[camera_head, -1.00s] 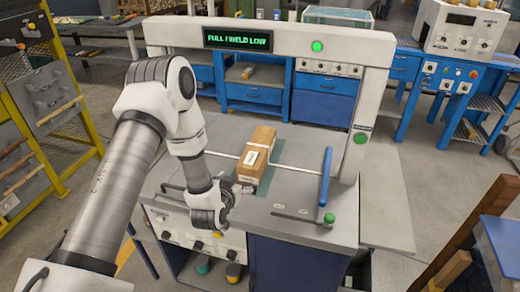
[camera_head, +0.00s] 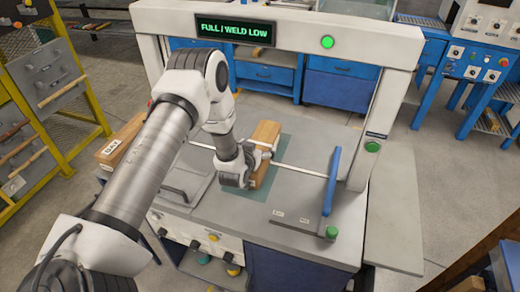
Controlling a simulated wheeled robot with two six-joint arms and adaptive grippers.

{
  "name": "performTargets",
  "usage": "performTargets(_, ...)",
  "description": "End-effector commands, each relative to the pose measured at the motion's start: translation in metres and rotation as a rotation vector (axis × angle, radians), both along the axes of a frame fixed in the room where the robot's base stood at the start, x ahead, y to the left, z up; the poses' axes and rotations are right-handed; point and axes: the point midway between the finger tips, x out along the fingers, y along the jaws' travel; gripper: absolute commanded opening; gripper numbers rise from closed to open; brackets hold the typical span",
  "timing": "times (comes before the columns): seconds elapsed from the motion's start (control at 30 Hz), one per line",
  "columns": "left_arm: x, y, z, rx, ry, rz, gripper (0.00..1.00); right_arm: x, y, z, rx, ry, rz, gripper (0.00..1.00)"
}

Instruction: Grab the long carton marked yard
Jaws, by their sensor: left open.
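A long brown carton (camera_head: 266,134) lies on the grey-green patch of the machine's bed, under the white frame. Its label is hidden by my gripper in this view. My left gripper (camera_head: 256,163) is open at this carton, with its fingers at the near part; whether they touch it I cannot tell. A second brown carton (camera_head: 121,143) lies at the left, partly behind my left arm. It has a white label with dark letters that I cannot read surely. My right gripper is not in view.
The white frame (camera_head: 398,80) with a lit sign (camera_head: 235,29) spans the bed. A blue lever (camera_head: 331,180) and a green knob (camera_head: 332,232) stand right of the carton. A grey handled plate (camera_head: 186,178) lies left. The bed's right side is mostly bare.

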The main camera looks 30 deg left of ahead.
Motion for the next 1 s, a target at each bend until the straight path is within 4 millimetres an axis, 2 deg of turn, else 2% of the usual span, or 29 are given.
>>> performTargets(0.17, 0.0, 0.0, -0.001, -0.001, 0.001, 0.0, 1.0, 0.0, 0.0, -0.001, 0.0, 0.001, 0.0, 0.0)
performTargets(0.3, 0.0, 0.0, -0.001, -0.001, 0.001, 0.0, 0.5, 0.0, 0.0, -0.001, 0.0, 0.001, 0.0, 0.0)
performTargets(0.37, 0.0, 0.0, -0.001, -0.001, 0.001, 0.0, 0.29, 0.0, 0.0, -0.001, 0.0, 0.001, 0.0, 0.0)
performTargets(0.4, 0.0, 0.0, -0.001, -0.001, 0.001, 0.0, 0.22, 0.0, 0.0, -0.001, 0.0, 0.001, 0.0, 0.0)
performTargets(0.43, 0.001, 0.0, 0.0, 0.0, -0.002, 0.0, 0.22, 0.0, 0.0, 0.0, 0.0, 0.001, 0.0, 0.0)
performTargets(0.47, 0.001, 0.0, 0.0, 0.0, -0.002, 0.0, 0.16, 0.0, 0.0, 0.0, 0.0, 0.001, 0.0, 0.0)
performTargets(0.73, 0.0, 0.0, 0.002, -0.001, -0.001, 0.0, 0.16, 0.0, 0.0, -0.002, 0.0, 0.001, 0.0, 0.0)
performTargets(1.0, 0.001, 0.0, 0.026, -0.001, -0.004, 0.001, 0.16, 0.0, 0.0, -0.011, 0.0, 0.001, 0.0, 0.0)
